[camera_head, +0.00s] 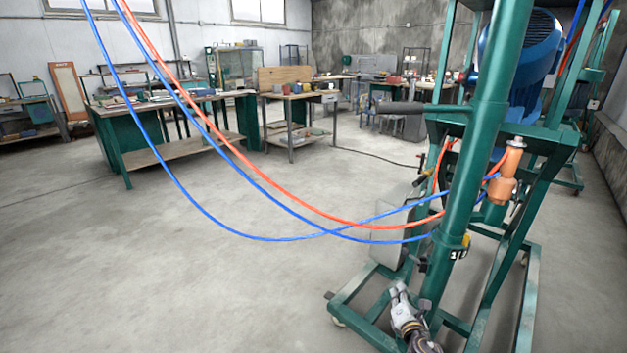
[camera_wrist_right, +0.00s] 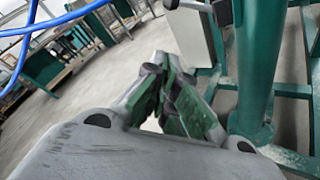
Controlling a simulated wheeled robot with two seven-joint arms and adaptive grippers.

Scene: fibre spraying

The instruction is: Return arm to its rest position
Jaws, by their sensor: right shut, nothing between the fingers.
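My right gripper (camera_head: 401,300) shows low in the head view, in front of the lower part of the green machine frame (camera_head: 465,200). In the right wrist view my right gripper (camera_wrist_right: 160,75) has its fingertips together, with nothing held between them. The green post (camera_wrist_right: 258,65) stands just to the right of the fingers there, apart from them as far as I can tell. My left gripper is in neither view.
Blue and red hoses (camera_head: 300,212) hang in a loop from upper left to the machine. An orange-brown fitting (camera_head: 505,178) and a blue motor (camera_head: 525,60) sit on it. Workbenches (camera_head: 165,150) stand at the back. The floor (camera_head: 180,290) at left is clear.

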